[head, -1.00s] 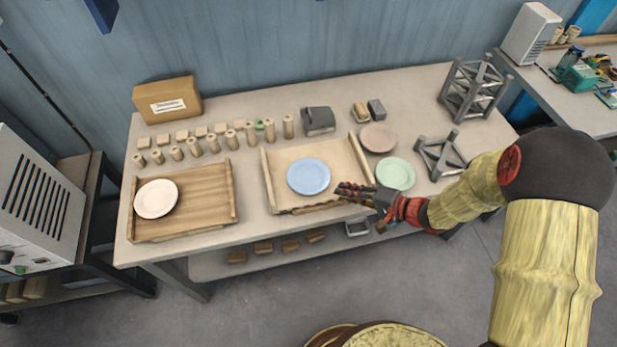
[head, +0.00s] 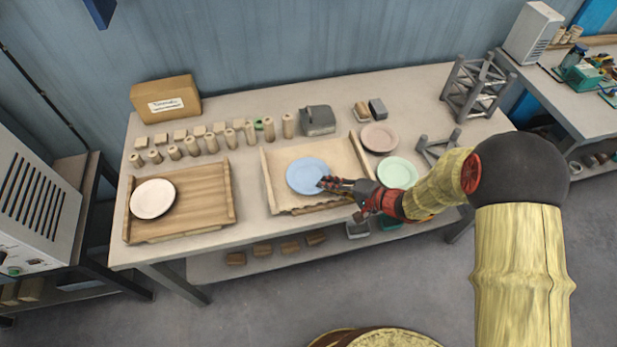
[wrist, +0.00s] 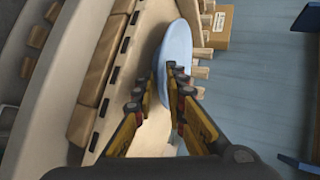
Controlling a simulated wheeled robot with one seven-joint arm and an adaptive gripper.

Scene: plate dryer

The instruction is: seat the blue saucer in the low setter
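The blue saucer (head: 305,175) lies flat on a light wooden tray (head: 275,155) at the middle of the table. My gripper (head: 325,183) is at the saucer's right edge, coming from the right. In the wrist view, the fingers (wrist: 169,75) are apart, and the near rim of the blue saucer (wrist: 177,45) reaches between them. I cannot tell whether either finger touches it. The low setter, a short grey frame (head: 432,151), stands at the right of the table, partly hidden behind my arm.
A taller grey frame (head: 474,88) stands behind the low setter. A pink saucer (head: 379,138) and a green saucer (head: 397,172) lie right of the tray. A white saucer (head: 153,198) sits on a brown tray (head: 215,205) at left. Several wooden cylinders stand behind.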

